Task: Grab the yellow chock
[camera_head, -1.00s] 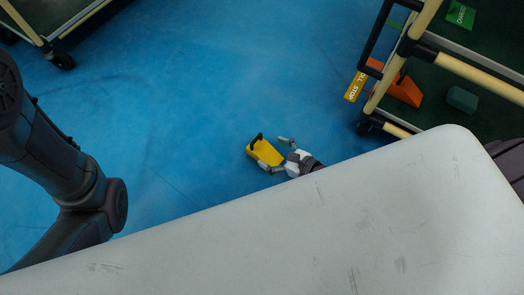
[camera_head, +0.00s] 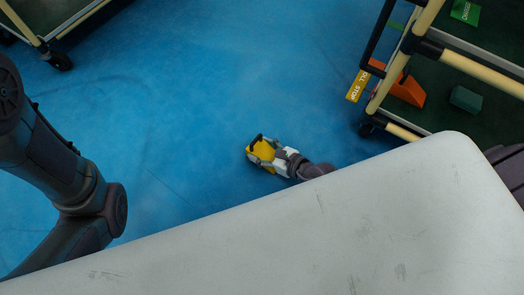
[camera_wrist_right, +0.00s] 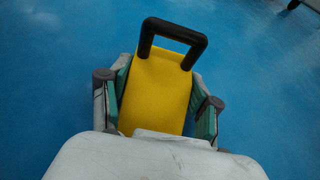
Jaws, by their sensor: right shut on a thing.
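The yellow chock (camera_head: 262,150) with its black handle is over the blue floor in the head view, beyond the edge of my white body panel. My right gripper (camera_head: 264,153) is around it, with one finger on each side. In the right wrist view the chock (camera_wrist_right: 157,92) sits between the two green-padded fingers of my right gripper (camera_wrist_right: 158,98), its black handle at the far end. The right gripper is shut on the chock. Whether the chock touches the floor is unclear. My left arm shows at the left edge, but its gripper is out of view.
A wheeled rack (camera_head: 404,132) with cream tubes stands at the right. It holds an orange chock (camera_head: 407,91) and a green block (camera_head: 465,99), and a yellow label (camera_head: 357,86) hangs on it. Another wheeled cart (camera_head: 62,35) is at top left. The blue floor between them is clear.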

